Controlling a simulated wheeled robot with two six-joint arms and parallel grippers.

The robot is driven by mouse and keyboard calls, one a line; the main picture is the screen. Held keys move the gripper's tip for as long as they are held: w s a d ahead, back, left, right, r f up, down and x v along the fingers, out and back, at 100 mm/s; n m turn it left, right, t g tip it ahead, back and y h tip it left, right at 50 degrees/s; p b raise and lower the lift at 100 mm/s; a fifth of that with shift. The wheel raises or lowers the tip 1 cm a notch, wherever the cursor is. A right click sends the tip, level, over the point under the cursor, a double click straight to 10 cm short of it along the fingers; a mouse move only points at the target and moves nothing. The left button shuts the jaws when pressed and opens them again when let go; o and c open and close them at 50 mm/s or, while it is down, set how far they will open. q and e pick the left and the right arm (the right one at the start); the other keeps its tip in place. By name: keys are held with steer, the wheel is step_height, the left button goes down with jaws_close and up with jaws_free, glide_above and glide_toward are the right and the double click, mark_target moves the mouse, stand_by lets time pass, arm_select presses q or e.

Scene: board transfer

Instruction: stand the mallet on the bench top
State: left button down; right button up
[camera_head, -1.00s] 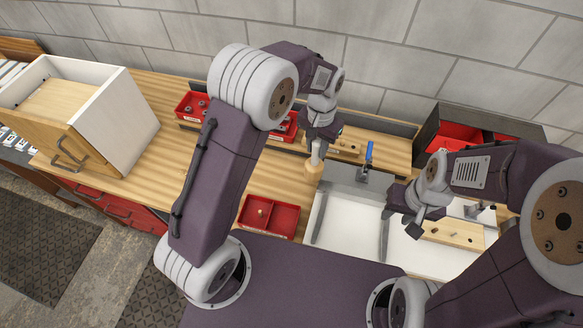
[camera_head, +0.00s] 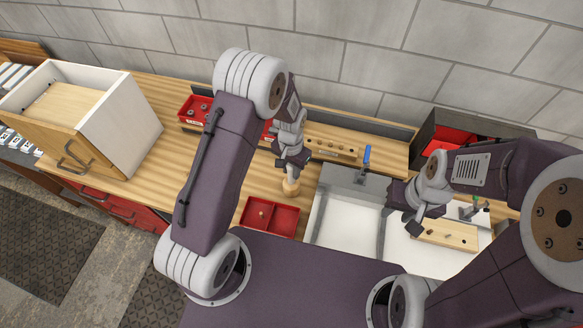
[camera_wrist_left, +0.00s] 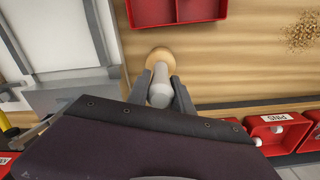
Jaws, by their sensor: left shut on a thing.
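My left gripper (camera_head: 293,165) is shut on the mallet's pale handle. The mallet's round wooden head (camera_head: 291,187) is below the fingers, over the bench top (camera_head: 222,190). In the left wrist view the pale handle (camera_wrist_left: 160,88) sits between the two fingers of the left gripper (camera_wrist_left: 160,84), with the round wooden head (camera_wrist_left: 152,58) beyond it. The mallet looks about upright, head down. I cannot tell whether the head touches the wood. My right gripper (camera_head: 412,221) hangs over the white area at the right; its fingers are too unclear to read.
A red divided tray (camera_head: 270,217) lies just in front of the mallet. A grey-and-white fixture (camera_head: 342,215) with a blue-handled clamp (camera_head: 367,157) is to the right. A drilled wooden block (camera_head: 331,147) and red bins (camera_head: 194,108) stand behind. An open drawer box (camera_head: 120,125) is at left.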

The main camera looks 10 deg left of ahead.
arm_select(q)
steer(key=c, duration=1.5)
jaws_free()
steer(key=shift+s+f, duration=0.1)
steer(key=shift+f, duration=0.05)
steer(key=shift+c, duration=0.2)
steer(key=o, duration=0.4)
